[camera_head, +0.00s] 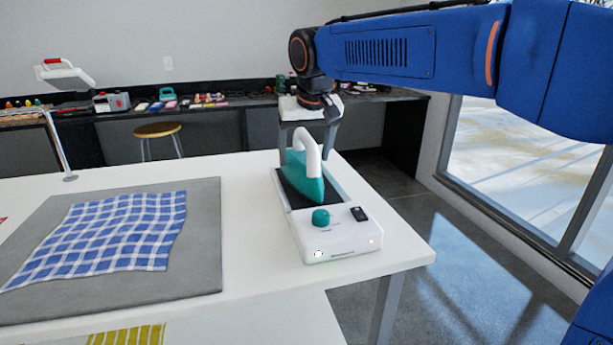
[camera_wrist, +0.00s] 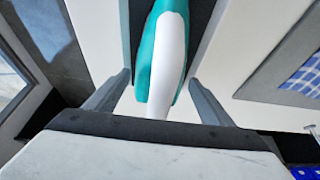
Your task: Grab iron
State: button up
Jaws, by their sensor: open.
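A teal iron (camera_head: 309,183) with a white looped handle stands on the dark pad of a white station (camera_head: 338,237) with a teal knob, near the table's right side. In the wrist view the iron (camera_wrist: 149,55) lies between the fingers, its white handle pointing toward the palm. My gripper (camera_head: 311,150) is above and around the iron's handle from behind, pointing down. In the wrist view its two fingers (camera_wrist: 158,82) are apart, one on each side of the handle, with gaps showing. The far finger's contact with the iron cannot be seen.
A blue checked cloth (camera_head: 110,235) lies on a grey mat (camera_head: 204,268) left of the station. A white lamp (camera_head: 62,140) stands at the table's left back. A stool (camera_head: 158,131) and a cluttered dark counter (camera_head: 237,100) are behind. White table (camera_head: 257,180) shows between mat and station.

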jog(key=shift+r, duration=0.1)
grip_shut()
